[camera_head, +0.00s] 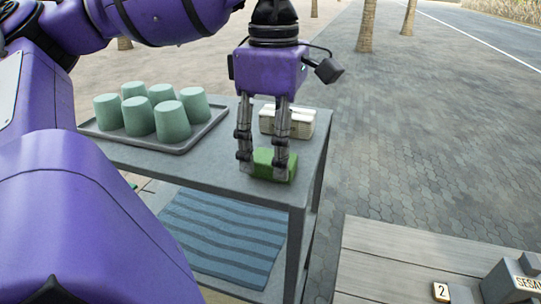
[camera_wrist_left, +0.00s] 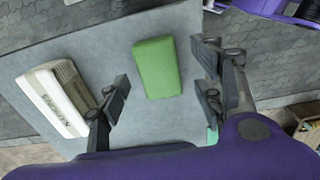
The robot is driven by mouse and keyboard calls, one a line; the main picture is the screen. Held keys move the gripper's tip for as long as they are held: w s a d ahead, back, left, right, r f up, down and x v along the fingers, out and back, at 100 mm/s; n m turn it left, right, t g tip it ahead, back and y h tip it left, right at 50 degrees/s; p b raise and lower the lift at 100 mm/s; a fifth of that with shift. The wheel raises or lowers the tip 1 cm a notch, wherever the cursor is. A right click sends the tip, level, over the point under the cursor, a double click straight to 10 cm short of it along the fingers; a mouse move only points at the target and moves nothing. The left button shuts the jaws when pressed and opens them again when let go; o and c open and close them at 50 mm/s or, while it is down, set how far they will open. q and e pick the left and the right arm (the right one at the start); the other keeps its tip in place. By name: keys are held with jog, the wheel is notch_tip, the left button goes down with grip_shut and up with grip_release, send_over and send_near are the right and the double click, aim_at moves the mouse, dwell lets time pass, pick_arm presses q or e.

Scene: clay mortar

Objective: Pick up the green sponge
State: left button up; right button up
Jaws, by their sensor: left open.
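The green sponge (camera_head: 270,164) lies on the grey table top near its right front corner. In the left wrist view the sponge (camera_wrist_left: 157,68) shows whole, a plain green block between and just beyond the two fingers. My left gripper (camera_head: 262,170) points down over the sponge, with one finger on either side of it in the head view. The left gripper (camera_wrist_left: 163,98) is open and holds nothing. I cannot tell how high the fingertips are above the table. My right gripper is not in view.
A cream box with lettering (camera_wrist_left: 52,98) lies beside the sponge; it also shows behind the gripper (camera_head: 301,122). A grey tray (camera_head: 205,131) with several green cups stands at left. A blue striped mat (camera_head: 222,237) is below. A wooden surface (camera_head: 385,250) is at lower right.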

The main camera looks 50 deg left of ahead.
pick_arm(q)
jog(key=shift+f, duration=0.75)
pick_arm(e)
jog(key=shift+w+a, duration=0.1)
pick_arm(q)
jog(key=shift+c, duration=0.5)
jog(key=c, duration=0.8)
jog(key=shift+c, duration=0.6)
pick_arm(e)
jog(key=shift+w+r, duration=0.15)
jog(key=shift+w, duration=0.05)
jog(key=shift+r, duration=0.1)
